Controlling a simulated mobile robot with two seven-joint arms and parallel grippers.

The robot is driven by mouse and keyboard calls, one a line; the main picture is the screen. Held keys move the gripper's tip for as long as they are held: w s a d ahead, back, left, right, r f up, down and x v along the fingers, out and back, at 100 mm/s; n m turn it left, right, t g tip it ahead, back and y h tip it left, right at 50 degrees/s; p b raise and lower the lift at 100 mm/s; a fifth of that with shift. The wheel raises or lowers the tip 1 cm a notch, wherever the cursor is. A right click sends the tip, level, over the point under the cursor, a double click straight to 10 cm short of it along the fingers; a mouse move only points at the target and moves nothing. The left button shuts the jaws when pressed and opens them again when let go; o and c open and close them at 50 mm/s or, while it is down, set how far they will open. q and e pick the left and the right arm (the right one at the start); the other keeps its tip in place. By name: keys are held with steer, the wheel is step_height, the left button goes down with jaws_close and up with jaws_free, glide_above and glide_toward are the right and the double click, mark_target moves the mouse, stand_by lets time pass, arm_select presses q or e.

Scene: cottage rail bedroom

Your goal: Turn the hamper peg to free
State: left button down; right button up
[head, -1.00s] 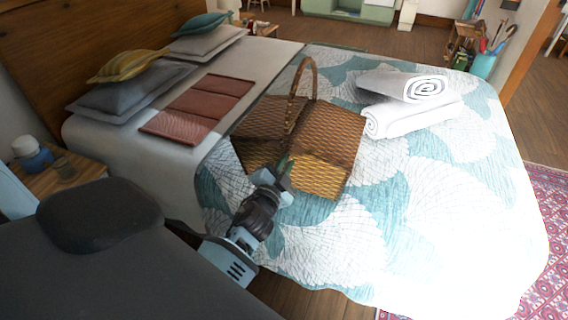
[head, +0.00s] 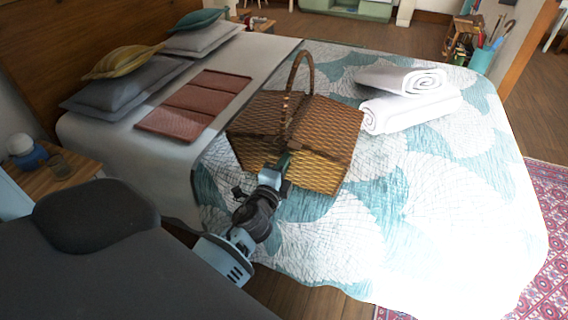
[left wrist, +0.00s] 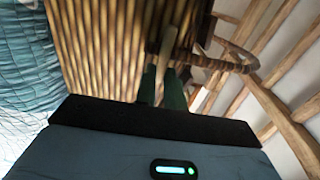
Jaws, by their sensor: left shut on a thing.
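The wicker hamper (head: 322,174) stands on the bed, with its two lids down and its arched handle (head: 309,72) upright. My left gripper (head: 284,160) is at the hamper's near wall, just below the lid edge. In the left wrist view, its green fingers (left wrist: 162,84) are closed around a pale, slim peg (left wrist: 166,46) against the ribbed wicker. The handle curves away beside it. The peg is mostly hidden by the fingers in the head view, and its exact turn cannot be told. My right gripper is not in view.
Rolled white towels (head: 412,112) lie right of the hamper. A folded reddish-brown throw (head: 195,103) and several pillows lie to the left. A bedside table (head: 68,172) stands at the left. The near right part of the quilt (head: 430,215) is clear.

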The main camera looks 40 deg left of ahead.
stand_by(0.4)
arm_select(q)
steer(key=c, duration=1.5)
jaws_free()
steer(key=v, duration=0.7)
steer(key=shift+s+d+b, duration=0.1)
steer(key=shift+s+b, duration=0.25)
steer(key=shift+s, duration=0.05)
